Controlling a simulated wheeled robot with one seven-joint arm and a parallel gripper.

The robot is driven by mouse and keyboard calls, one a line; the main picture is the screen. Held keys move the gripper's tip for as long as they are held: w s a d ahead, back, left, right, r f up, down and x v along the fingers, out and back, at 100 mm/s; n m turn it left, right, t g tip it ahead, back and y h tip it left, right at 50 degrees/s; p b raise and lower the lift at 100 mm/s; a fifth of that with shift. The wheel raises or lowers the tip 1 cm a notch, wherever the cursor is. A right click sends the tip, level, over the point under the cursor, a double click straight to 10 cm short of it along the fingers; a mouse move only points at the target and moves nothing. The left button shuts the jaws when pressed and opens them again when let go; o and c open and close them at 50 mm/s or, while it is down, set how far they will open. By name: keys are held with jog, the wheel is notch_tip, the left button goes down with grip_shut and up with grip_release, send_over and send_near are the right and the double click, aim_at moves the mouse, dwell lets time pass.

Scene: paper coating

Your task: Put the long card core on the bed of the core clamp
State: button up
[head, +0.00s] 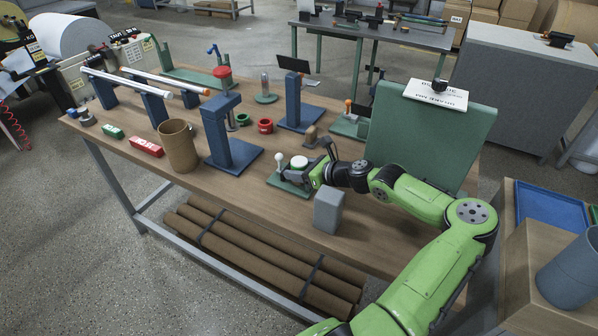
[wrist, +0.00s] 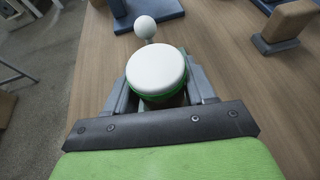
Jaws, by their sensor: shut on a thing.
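My gripper (head: 314,174) is at the right front part of the bench, low over a small green base (head: 283,183). In the wrist view its fingers close on both sides of a round white-topped piece with a green rim (wrist: 157,70). A white ball knob (wrist: 145,27) stands just beyond that piece. A brown card tube (head: 178,148) stands upright at the front left, apart from my gripper. Several long brown card tubes (head: 262,250) lie strapped below the bench top. I cannot tell which tube is the named core, or which fixture is the core clamp.
A blue stand (head: 232,140) rises left of my gripper, and a grey block (head: 328,211) stands close in front. A large green panel (head: 428,135) stands behind my arm. Red and green blocks lie near the left edge. Some bare wood shows along the front edge.

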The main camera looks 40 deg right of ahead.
jog(key=o, duration=1)
jog(key=shift+r, duration=0.15)
jog(key=p+v, duration=0.1)
jog(key=v, duration=0.5)
jog(key=shift+s+d+r+p, duration=0.1)
jog(key=shift+s+r+p, duration=0.15)
jog(key=shift+p, duration=0.15)
jog(key=shift+s, duration=0.45)
